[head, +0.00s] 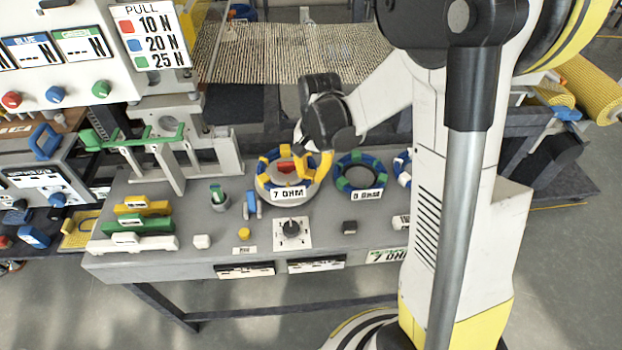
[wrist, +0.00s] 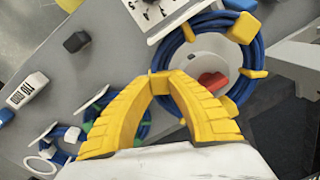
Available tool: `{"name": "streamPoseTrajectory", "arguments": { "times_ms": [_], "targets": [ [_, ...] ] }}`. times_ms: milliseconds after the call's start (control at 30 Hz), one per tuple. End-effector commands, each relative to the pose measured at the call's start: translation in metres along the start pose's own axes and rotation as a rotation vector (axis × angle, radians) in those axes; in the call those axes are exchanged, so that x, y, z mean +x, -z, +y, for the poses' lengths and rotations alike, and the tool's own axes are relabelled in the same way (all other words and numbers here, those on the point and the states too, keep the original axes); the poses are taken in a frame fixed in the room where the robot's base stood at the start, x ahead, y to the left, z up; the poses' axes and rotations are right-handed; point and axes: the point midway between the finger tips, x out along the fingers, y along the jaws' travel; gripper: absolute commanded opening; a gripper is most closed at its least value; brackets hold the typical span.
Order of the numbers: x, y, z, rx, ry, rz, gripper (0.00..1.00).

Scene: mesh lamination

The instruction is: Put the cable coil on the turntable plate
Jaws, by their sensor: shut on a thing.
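A cable coil (head: 268,160) of blue cable with yellow clips carries a 7 OHM tag at its front. It also shows in the wrist view (wrist: 173,45). A pale round plate (head: 267,193), seemingly the turntable plate, lies under the coil, with a red part inside the ring; its pale surface shows in the wrist view (wrist: 211,47). Whether the coil rests on it or hangs just above is unclear. My gripper (head: 324,167) is at the coil's right side. In the wrist view its yellow fingers (wrist: 160,80) are closed at the coil's edge, shut on it. The exact grip point is partly hidden.
A coil with green clips (head: 341,181), tagged 8 OHM, lies close to the right, with another coil (head: 402,168) beyond. A knob box (head: 292,233) stands in front. A blue tool (head: 252,204) is to the left. Bare grey bench (head: 195,262) lies toward the front.

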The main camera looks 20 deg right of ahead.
Motion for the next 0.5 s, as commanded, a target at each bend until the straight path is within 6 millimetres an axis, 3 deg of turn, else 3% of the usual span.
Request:
{"name": "streamPoseTrajectory", "arguments": {
  "times_ms": [100, 500],
  "targets": [
    [0.0158, 0.0004, 0.0010, 0.000, 0.000, 0.000, 0.00],
    [0.0200, 0.0003, 0.0015, 0.000, 0.000, 0.000, 0.00]
  ]
}}
